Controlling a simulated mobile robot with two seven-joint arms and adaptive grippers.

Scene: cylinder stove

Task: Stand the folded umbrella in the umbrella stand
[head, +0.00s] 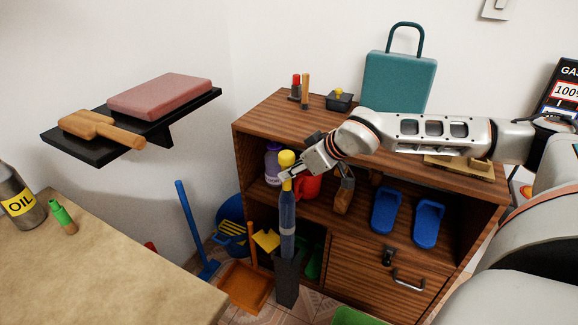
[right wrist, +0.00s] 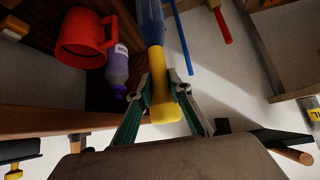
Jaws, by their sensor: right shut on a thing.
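The folded umbrella (head: 287,222) is blue with a yellow handle and is upright in the head view. My right gripper (head: 289,173) is shut on it just below the handle's top. In the right wrist view the yellow handle of the umbrella (right wrist: 161,100) lies between the fingers of my right gripper (right wrist: 166,92). The umbrella stand (head: 287,281) is a narrow dark box on the floor. The umbrella's lower end meets the stand's top; I cannot tell how far inside it is. My left gripper is out of view.
A wooden cabinet (head: 345,246) stands right behind the umbrella, with a red mug (head: 307,186), a purple bottle (head: 272,164) and blue slippers (head: 428,222) on its shelf. An orange dustpan (head: 245,286) and a blue broom (head: 194,225) are at left. A table (head: 95,275) fills the lower left.

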